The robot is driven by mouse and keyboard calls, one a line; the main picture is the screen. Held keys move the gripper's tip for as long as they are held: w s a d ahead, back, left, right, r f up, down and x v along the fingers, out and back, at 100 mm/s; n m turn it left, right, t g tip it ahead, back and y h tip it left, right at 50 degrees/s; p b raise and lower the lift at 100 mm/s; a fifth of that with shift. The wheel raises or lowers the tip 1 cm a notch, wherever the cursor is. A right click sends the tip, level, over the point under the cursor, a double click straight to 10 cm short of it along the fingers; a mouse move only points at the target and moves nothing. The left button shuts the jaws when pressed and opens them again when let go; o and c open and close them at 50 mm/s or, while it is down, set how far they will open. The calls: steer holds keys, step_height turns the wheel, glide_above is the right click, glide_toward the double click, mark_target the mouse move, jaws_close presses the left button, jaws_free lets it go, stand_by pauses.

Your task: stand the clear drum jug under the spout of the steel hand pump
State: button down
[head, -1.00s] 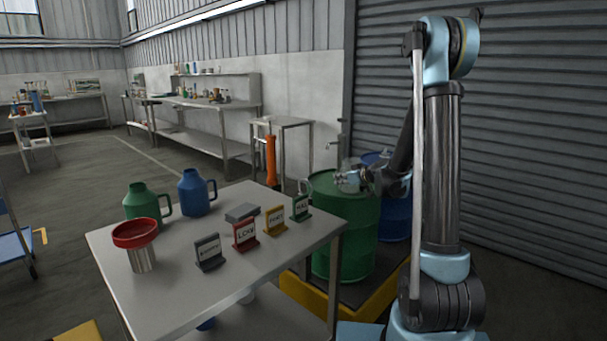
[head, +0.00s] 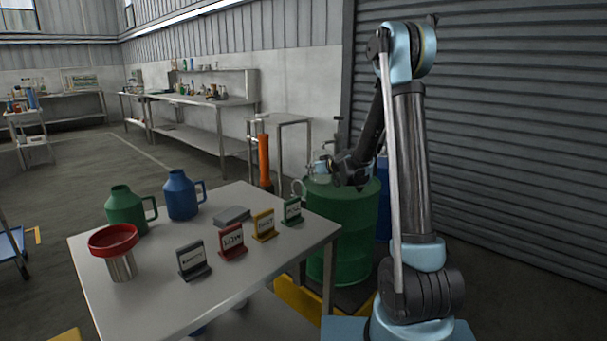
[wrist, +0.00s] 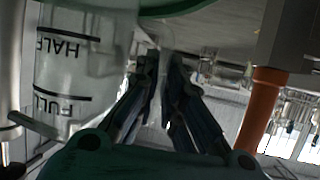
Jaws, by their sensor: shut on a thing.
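The clear drum jug (wrist: 78,60) fills the left of the wrist view, with HALF and FULL marks shown upside down. In the head view the jug (head: 320,173) is small, above the green drum (head: 343,235). My gripper (wrist: 165,62) is shut on a pale, see-through part beside the jug's body, apparently its handle. In the head view my gripper (head: 332,166) is just right of the jug. The steel hand pump (head: 338,135) rises behind the jug. Its spout is close to the jug, but I cannot tell whether the jug is directly beneath it or resting on the drum.
A steel table (head: 150,265) in front carries green (head: 125,212) and blue (head: 183,197) jugs, a red-rimmed steel funnel (head: 113,240) and several small signs. An orange cylinder (head: 264,158) stands behind the table. A shutter wall (head: 500,150) is at right.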

steer(key=shift+w+a, duration=0.35)
steer(key=shift+w, duration=0.45)
steer(key=shift+w+d+f, duration=0.6)
steer(key=shift+d+f, duration=0.1)
steer(key=shift+d, duration=0.15)
steer(key=shift+s+a, duration=0.3)
steer(key=shift+a, duration=0.3)
steer(key=c, duration=1.7)
jaws_free()
steer(key=shift+a, duration=0.1)
steer(key=shift+s, duration=0.1)
